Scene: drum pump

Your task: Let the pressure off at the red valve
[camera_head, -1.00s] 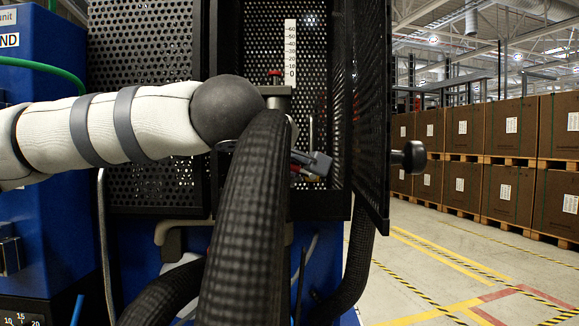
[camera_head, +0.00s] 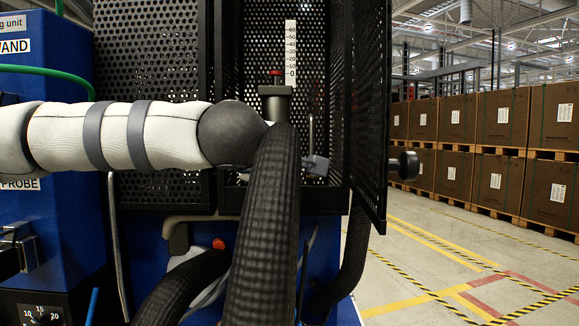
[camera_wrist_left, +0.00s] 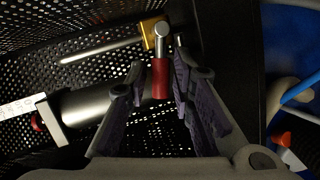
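The red valve shows in the left wrist view as a red handle grip (camera_wrist_left: 160,82) on a metal stem. Its brass-coloured body (camera_wrist_left: 152,32) is at the top, with a grey rod running left. My left gripper (camera_wrist_left: 162,68) is open, with one fingertip on each side of the red grip. Thin gaps seem to show on both sides; contact is not clear. In the head view my left arm reaches in from the left, and a thick black hose hides most of its gripper and the valve. My right gripper is not in view.
A red-topped grey cylinder (camera_head: 275,102) stands below a white scale (camera_head: 291,52). An open mesh door (camera_head: 369,110) with a black knob (camera_head: 403,164) stands to the right. The black hose (camera_head: 262,230) crosses in front. Open floor and stacked cartons lie further right.

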